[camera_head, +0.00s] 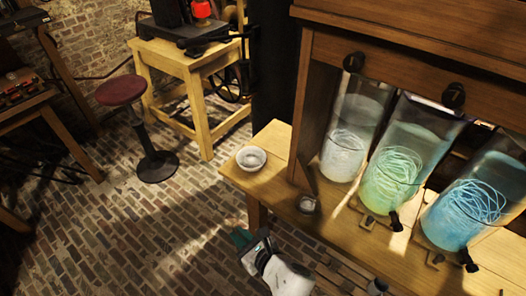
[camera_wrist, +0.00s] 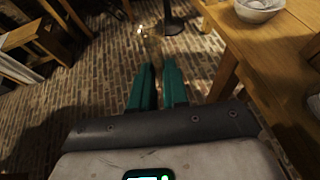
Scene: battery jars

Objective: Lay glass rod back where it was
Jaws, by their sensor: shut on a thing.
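My gripper (camera_head: 239,236) is low in front of the wooden bench, below its front left corner. In the wrist view its two teal fingers (camera_wrist: 158,66) point forward over the brick floor with a narrow gap between them. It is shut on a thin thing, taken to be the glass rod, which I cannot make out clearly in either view. A small bright glint shows beyond the fingertips in the wrist view. A white bowl (camera_head: 251,158) stands at the bench's left end and also shows in the wrist view (camera_wrist: 258,10). No empty rod rest is identifiable.
The bench (camera_head: 273,141) carries a wooden cabinet with three glass jars (camera_head: 391,165) of coiled wire. A small round dish (camera_head: 307,204) sits near the bench's front edge. A red stool (camera_head: 121,91) and a wooden stand (camera_head: 193,71) are behind.

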